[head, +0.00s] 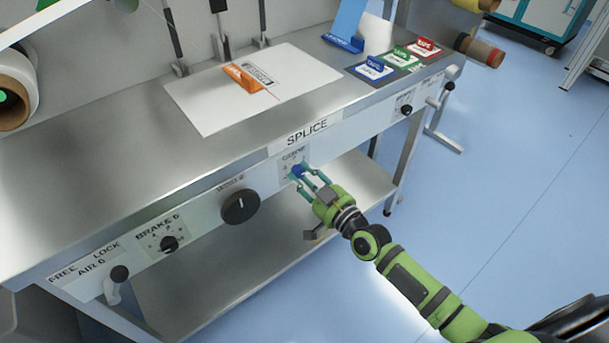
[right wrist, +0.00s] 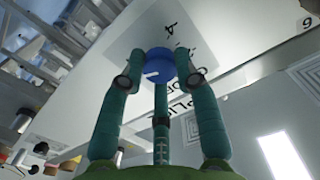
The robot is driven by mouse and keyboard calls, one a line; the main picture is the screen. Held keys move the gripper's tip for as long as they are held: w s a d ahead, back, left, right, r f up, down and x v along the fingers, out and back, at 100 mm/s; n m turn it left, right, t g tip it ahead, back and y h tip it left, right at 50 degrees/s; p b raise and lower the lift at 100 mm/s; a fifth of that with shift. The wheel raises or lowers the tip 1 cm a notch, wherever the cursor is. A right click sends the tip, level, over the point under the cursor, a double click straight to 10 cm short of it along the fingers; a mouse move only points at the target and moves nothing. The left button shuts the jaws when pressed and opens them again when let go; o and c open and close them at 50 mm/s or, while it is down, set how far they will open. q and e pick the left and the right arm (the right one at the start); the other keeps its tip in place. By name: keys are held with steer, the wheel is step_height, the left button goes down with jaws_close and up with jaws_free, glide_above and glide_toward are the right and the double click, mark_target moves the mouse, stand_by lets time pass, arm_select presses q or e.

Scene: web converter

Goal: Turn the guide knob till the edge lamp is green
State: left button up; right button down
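The guide knob is a small blue knob (head: 297,171) on the front panel of the steel bench, under the SPLICE label, with a printed scale around it. It also shows in the right wrist view (right wrist: 159,67), with a white pointer mark on its face. My right gripper (head: 301,173) has its teal fingers around the knob. In the right wrist view the fingertips sit close against the knob's sides, with a third finger below. I cannot make out an edge lamp for certain in either view. My left gripper is not in view.
Along the panel are a large black dial (head: 240,206), a brake knob (head: 169,244) and an air lever (head: 119,273). A white sheet with an orange block (head: 242,77) lies on the bench top. A roll core (head: 10,100) at far left shows a green spot.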

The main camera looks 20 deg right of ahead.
steer(key=shift+r, duration=0.2)
steer(key=shift+w+r+m, duration=0.1)
steer(key=shift+m, duration=0.6)
steer(key=shift+d, duration=0.1)
steer(key=c, duration=0.9)
jaws_free()
steer(key=shift+s+f, duration=0.2)
steer(key=shift+s, duration=0.1)
steer(key=v, duration=1.1)
steer(key=shift+s+r, duration=0.2)
steer(key=shift+s, duration=0.05)
steer(key=shift+d, duration=0.1)
